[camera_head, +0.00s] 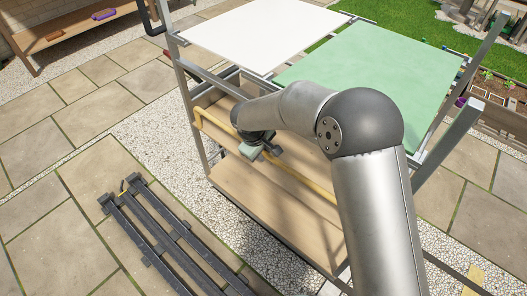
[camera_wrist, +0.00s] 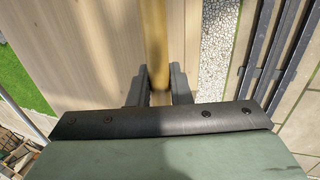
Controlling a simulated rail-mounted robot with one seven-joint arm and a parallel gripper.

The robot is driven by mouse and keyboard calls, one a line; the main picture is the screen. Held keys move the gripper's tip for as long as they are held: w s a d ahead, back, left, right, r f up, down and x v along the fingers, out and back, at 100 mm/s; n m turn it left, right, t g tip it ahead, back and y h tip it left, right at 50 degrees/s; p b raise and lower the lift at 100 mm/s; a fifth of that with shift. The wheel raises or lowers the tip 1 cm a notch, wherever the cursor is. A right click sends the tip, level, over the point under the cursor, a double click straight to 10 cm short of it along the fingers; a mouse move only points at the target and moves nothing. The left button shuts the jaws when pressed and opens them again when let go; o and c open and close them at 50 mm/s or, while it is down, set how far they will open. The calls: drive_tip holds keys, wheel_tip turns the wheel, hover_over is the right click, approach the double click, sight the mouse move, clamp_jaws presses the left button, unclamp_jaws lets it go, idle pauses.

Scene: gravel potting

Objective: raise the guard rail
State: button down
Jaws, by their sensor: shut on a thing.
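The guard rail is a yellow bar (camera_head: 310,183) running along the front of a wooden-shelved metal-frame rack (camera_head: 240,190), above its lower board. In the wrist view the yellow bar (camera_wrist: 154,40) comes down between the two dark fingers of my gripper (camera_wrist: 159,92). My gripper (camera_head: 272,150) is shut on the rail around its middle in the head view. My arm and the gripper body hide part of the rail there.
A white panel (camera_head: 262,33) and a green panel (camera_head: 375,65) top the rack, above my forearm. Dark parallel rails (camera_head: 165,235) lie on the paving at lower left. A wooden bench (camera_head: 75,32) stands at upper left. Open paving and gravel lie left of the rack.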

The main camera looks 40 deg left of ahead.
drive_tip(key=shift+w, duration=0.15)
drive_tip(key=c, duration=1.4)
unclamp_jaws()
drive_tip(key=shift+o, duration=0.2)
drive_tip(key=shift+r, duration=0.45)
drive_tip(key=s+r, duration=0.3)
drive_tip(key=s, duration=1)
drive_tip(key=shift+s+a+r, duration=0.3)
drive_tip(key=shift+a+r, duration=0.1)
drive_tip(key=shift+a, duration=0.05)
